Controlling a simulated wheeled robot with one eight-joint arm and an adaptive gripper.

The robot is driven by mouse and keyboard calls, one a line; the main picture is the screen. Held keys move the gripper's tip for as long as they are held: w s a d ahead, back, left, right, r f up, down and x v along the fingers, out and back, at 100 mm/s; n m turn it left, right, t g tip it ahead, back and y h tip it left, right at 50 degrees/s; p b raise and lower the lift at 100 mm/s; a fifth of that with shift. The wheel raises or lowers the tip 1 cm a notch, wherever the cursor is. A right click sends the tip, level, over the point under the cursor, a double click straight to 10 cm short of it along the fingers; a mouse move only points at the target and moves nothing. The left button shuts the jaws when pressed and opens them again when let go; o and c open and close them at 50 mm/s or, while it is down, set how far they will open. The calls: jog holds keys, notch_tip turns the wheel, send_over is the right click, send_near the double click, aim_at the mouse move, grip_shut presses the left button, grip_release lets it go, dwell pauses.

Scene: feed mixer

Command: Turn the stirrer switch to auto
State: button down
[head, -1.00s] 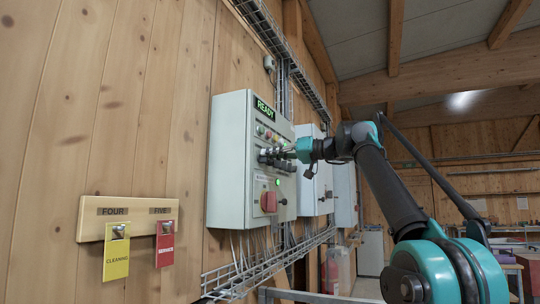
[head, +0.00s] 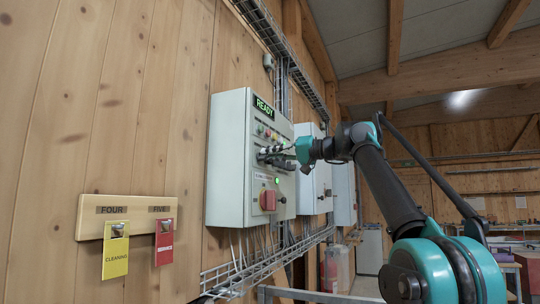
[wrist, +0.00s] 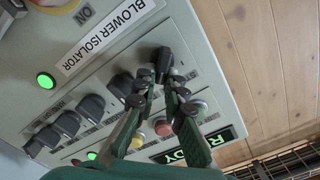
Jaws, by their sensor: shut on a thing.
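The grey control box (head: 231,180) hangs on the wooden wall in the head view. Its front carries a row of black rotary switches, seen in the wrist view with the box turned in the picture. My gripper (wrist: 160,98) reaches the panel, with its two green fingers on either side of the end black switch knob (wrist: 163,62). It is shut on that knob. The small labels by the switches are too small to read, so I cannot tell which setting the knob points to. In the head view my gripper (head: 287,151) partly hides the switch row.
A red main switch (head: 268,199) sits low on the box under the green lamp. Further black switches (wrist: 92,107) line up beside the held knob. Coloured buttons (wrist: 163,127) and a lit READY display (head: 264,108) are close by. A tag board (head: 92,215) hangs at left.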

jog(key=c, duration=1.6)
grip_release()
jog(key=shift+d, duration=0.15)
jog(key=v, duration=1.1)
jog(key=shift+s+d, duration=0.15)
jog(key=shift+d, duration=0.25)
jog(key=shift+f, duration=0.1)
notch_tip(320, 180, down, 44)
jog(key=s+d+m+g+h, duration=0.2)
jog(key=m+h, duration=0.1)
jog(key=h, duration=0.5)
jog(key=s+d+f+h, duration=0.3)
jog(key=s+f, duration=0.4)
jog(key=f, duration=0.5)
jog(key=s+d+f+m+h, duration=0.1)
jog(key=s+d+f+h, duration=0.2)
jog(key=s+d+f, duration=0.2)
jog(key=s+d+f+h, duration=0.3)
jog(key=s+f, duration=0.7)
jog(key=f, duration=0.9)
jog(key=shift+s+d+f+m, duration=0.15)
jog(key=shift+d+f+m, duration=0.2)
jog(key=shift+d, duration=0.2)
